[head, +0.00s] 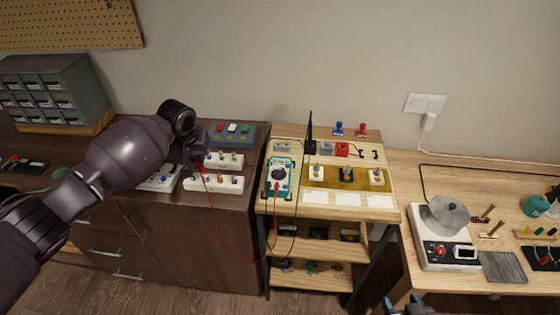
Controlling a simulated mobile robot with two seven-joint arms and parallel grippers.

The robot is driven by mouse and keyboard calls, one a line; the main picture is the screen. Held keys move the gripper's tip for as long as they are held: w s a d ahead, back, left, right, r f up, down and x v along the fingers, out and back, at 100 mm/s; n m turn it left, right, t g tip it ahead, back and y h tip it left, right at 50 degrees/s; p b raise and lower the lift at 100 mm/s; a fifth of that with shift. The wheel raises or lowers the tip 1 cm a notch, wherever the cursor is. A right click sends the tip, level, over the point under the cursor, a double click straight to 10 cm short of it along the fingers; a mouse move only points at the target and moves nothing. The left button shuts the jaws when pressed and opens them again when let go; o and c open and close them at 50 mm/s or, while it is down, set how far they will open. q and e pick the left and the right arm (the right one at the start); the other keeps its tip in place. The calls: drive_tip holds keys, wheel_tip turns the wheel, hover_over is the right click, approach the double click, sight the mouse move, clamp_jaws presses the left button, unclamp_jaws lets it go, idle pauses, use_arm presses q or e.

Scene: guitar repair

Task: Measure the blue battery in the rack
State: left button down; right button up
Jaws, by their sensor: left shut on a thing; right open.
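My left gripper (198,161) is shut on the red probe, whose red lead (236,259) loops down and across to the multimeter (279,177). The gripper is at the left end of two white racks, the rear rack (230,162) and the front rack (230,185). Small coloured pieces stand in both racks; they are too small to tell which is the blue battery. The gripper hides part of the racks' left side, and I cannot tell whether the probe touches anything. A black probe (310,132) stands upright behind the multimeter. My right gripper (404,304) is open, partly cut off at the bottom edge.
A grey box with coloured buttons (233,133) stands behind the racks. The wooden shelf stand (330,212) holds white blocks and, at the back, blue (339,129) and red (362,130) pieces. A white device with a round plate (443,235) stands on the right table.

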idle(0.3)
use_arm(q)
drive_tip(key=shift+w+v, duration=0.25)
drive_tip(key=shift+v, duration=0.75)
drive_tip(key=shift+w+v, duration=0.25)
drive_tip(key=shift+v, duration=0.7)
drive_tip(key=shift+w+v, duration=0.2)
drive_tip(key=shift+v, duration=0.8)
